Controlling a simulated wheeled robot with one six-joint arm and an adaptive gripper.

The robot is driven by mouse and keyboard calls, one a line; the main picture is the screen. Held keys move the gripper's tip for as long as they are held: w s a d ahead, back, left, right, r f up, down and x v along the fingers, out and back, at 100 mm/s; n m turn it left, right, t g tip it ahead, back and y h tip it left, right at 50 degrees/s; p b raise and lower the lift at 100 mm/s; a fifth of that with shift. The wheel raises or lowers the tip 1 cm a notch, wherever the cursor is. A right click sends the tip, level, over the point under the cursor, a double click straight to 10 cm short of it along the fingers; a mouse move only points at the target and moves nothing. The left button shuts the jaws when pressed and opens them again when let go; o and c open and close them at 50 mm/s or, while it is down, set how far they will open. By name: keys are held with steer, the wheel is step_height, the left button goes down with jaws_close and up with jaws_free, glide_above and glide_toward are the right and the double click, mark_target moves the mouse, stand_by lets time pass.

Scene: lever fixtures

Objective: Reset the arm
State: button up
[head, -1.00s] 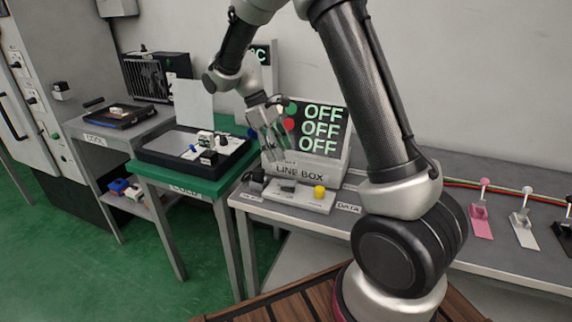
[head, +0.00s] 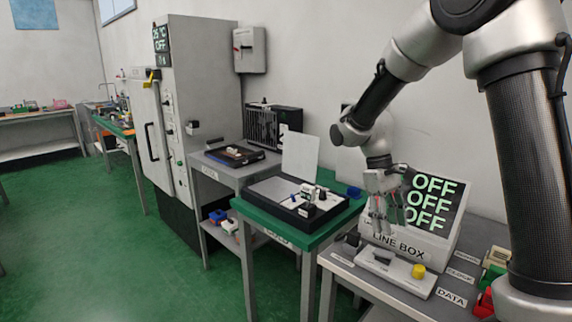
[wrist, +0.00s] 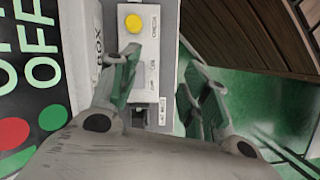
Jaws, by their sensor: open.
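My arm reaches down from the upper right in the head view. My gripper (head: 386,212) is open and empty, just in front of the left part of the LINE BOX (head: 400,246). It also shows in the wrist view (wrist: 165,95), with its two fingers apart. The LINE BOX display reads OFF on three lines. Below it lies a pale switch panel (head: 396,275) with a yellow button (head: 418,271) and a dark switch. In the wrist view the yellow button (wrist: 133,23) sits beyond the fingertips. The fingers partly hide the panel there.
A green-topped table (head: 318,236) with a black tray stands left of the LINE BOX. A grey COOL table (head: 218,170) and a tall cabinet (head: 190,100) stand farther left. Red and green fixtures (head: 488,300) sit at the right. The green floor (head: 110,240) at the left is clear.

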steer(key=s+d+r+m+t+y, duration=0.1)
steer(key=s+d+r+m+t, duration=0.2)
steer(key=s+r, duration=0.4)
steer(key=s+d+r+m+t+y, duration=0.1)
steer(key=s+d+r+m+t, duration=0.2)
steer(key=s, duration=1)
steer(key=shift+d+r+t, duration=0.8)
steer(key=shift+d+r, duration=0.3)
steer(key=shift+r, duration=0.75)
steer(key=shift+s, duration=0.1)
